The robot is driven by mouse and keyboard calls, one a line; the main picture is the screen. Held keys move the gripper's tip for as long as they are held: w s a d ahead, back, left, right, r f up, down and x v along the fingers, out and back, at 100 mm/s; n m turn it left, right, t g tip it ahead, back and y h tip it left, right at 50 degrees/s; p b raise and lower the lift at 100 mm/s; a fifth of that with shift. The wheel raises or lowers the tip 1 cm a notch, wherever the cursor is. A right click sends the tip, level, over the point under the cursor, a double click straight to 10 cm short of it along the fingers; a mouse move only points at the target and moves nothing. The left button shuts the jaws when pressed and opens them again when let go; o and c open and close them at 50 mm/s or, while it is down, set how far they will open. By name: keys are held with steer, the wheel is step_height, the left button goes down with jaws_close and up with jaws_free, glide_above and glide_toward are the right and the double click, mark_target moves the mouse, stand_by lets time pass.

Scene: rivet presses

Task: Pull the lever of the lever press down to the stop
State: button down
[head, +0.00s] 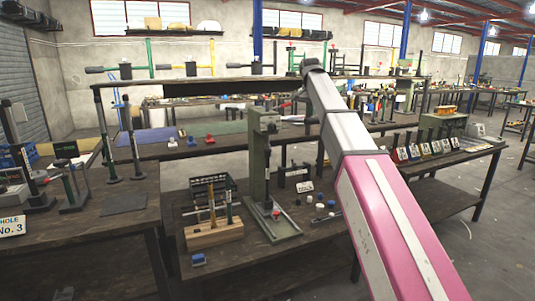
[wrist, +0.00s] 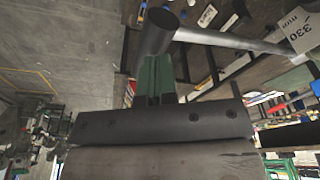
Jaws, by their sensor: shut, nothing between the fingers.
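The lever press (head: 262,160) is a tall grey-green column on a flat base plate, on the workbench in the middle of the head view. A red grip shows right of its head, partly behind my arm. In the wrist view a dark round end (wrist: 158,32) with a bare metal rod running right is close ahead, with a dark green upright (wrist: 154,80) below it. I cannot tell which part of the press these are. My gripper (wrist: 167,98) is shut and empty. Its fingers are hard to make out, and the head view hides them; contact with the lever cannot be told.
A wooden block with upright tools (head: 214,234) and a black basket (head: 212,184) stand left of the press. Numbered stands (head: 425,147) line the bench on the right. A sign reading 330 mm (wrist: 301,30) is at the wrist view's right.

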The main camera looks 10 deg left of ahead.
mark_target(312, 120)
steer(key=shift+f, duration=0.2)
stand_by(0.4)
steer(key=shift+s+d+f, duration=0.15)
steer(key=shift+f, duration=1.55)
steer(key=shift+f, duration=1.6)
step_height(312, 120, down, 3)
